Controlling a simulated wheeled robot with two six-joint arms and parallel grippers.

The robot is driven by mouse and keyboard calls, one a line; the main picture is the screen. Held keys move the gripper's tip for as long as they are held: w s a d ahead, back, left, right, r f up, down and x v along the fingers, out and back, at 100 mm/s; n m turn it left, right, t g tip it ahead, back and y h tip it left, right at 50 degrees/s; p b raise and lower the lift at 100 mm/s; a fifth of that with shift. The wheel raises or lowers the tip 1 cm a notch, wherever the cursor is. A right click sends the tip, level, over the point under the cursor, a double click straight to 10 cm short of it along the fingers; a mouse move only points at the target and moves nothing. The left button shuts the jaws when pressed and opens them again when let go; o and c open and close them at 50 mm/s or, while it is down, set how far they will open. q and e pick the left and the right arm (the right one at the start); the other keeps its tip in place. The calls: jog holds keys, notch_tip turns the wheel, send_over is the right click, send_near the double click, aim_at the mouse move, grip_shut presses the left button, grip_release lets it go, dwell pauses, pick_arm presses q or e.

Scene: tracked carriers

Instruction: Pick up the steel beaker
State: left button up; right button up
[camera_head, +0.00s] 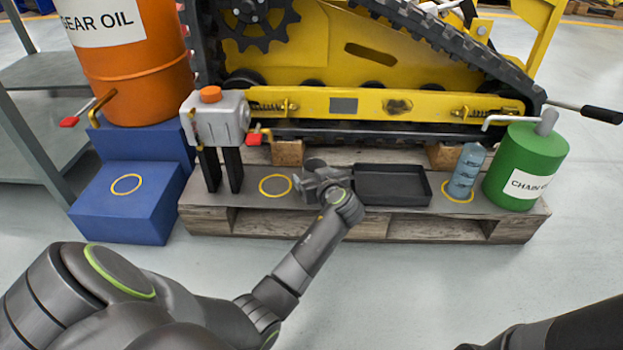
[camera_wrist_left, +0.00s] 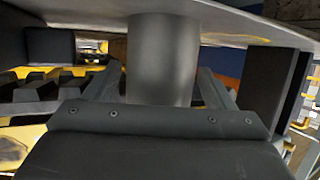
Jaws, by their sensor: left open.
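The steel beaker (camera_wrist_left: 163,60) is a plain dark grey cylinder in the left wrist view, which looks upside down. It stands against the grey deck at the top of that view. My left gripper (camera_wrist_left: 165,85) is open, with a finger on each side of the beaker; I cannot tell whether either touches it. In the head view my left gripper (camera_head: 312,183) is low over the pallet deck, between a yellow ring and a black tray. There the beaker cannot be told apart from the grey gripper. Only part of my right arm shows, at the lower right.
The black tray (camera_head: 392,184) is just right of my left gripper. A blue graduated container (camera_head: 466,170) and a green chain-oil can (camera_head: 525,165) stand further right. A grey dispenser (camera_head: 217,120) stands left. The yellow tracked machine (camera_head: 370,103) is close behind.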

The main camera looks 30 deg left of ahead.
pick_arm(q)
jog(key=shift+d+r, duration=0.1)
jog(key=c, duration=1.1)
jog(key=shift+r, duration=0.1)
